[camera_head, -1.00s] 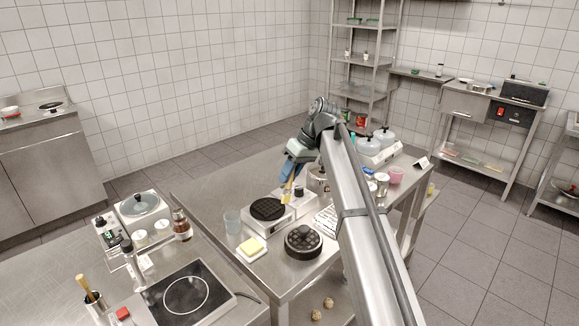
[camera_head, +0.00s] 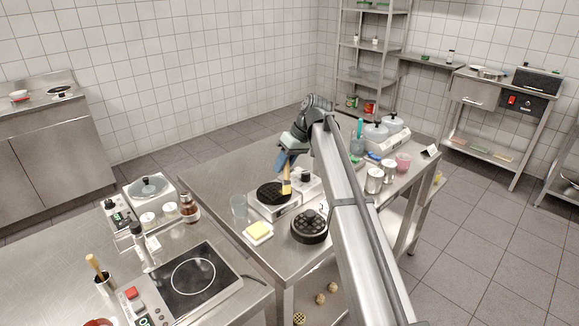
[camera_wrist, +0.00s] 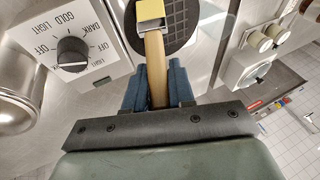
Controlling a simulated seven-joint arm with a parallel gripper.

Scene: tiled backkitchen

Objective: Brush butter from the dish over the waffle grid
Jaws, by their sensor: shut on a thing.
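My gripper (camera_head: 287,163), with blue fingers, is shut on the wooden handle of a brush (camera_head: 286,186). The brush points down with pale yellow bristles. In the wrist view, the brush handle (camera_wrist: 156,68) runs between the blue fingers (camera_wrist: 153,88) to a metal band and yellow bristles. The waffle grid (camera_head: 268,193) is a dark round plate on a metal base. The bristles overlap the grid's right part in the head view; contact cannot be told. The grid (camera_wrist: 180,32) also shows behind the bristles in the wrist view. Butter sits on a white dish (camera_head: 247,237) in front of the grid.
A dark round lid-like waffle plate (camera_head: 309,228) lies right of the dish. A clear cup (camera_head: 239,207) stands left of the grid. A hob (camera_head: 192,276) is on the near-left counter. The table's far left is clear.

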